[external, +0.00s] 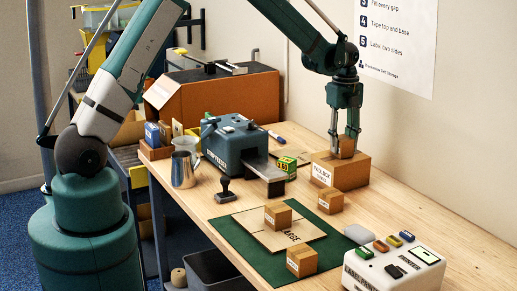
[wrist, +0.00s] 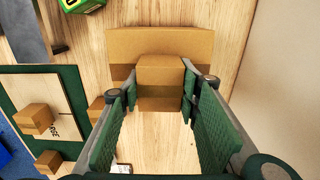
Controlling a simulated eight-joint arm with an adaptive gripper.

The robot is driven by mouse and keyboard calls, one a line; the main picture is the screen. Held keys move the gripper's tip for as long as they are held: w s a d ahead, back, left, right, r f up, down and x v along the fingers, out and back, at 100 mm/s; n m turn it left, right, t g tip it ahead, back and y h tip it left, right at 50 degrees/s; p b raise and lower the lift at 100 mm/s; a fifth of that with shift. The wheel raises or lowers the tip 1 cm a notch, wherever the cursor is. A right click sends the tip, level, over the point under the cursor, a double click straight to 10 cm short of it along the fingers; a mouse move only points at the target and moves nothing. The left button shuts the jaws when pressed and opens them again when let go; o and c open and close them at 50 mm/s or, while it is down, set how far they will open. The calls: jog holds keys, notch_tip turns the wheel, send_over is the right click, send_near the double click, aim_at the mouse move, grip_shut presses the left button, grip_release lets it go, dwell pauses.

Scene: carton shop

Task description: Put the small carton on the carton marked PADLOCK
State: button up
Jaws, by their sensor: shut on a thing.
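The carton marked PADLOCK (external: 350,176) stands on the wooden table below my gripper, its white label facing front left. It also shows in the wrist view (wrist: 118,45). My gripper (external: 345,143) points down and is shut on a small brown carton (external: 347,148). In the wrist view this small carton (wrist: 160,72) sits between the fingertips, over the PADLOCK carton's top. It is upright and at or just above that top; I cannot tell if they touch. Other small cartons stand on the table: one (external: 330,201) in front of the PADLOCK carton, two (external: 278,215) (external: 302,261) at the green mat.
A green mat (external: 227,230) holds a flat carton marked LARGE (external: 252,233). A blue-grey machine (external: 225,145) and a green box (external: 286,165) stand left of the PADLOCK carton. A white label printer (external: 395,270) is at the front right. The wall is close behind.

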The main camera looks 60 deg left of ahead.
aim_at(343, 138)
jog(key=shift+f, duration=0.1)
jog(key=o, duration=0.9)
jog(key=shift+r, duration=0.2)
notch_tip(343, 138, up, 12)
dwell(0.4)
dwell(0.5)
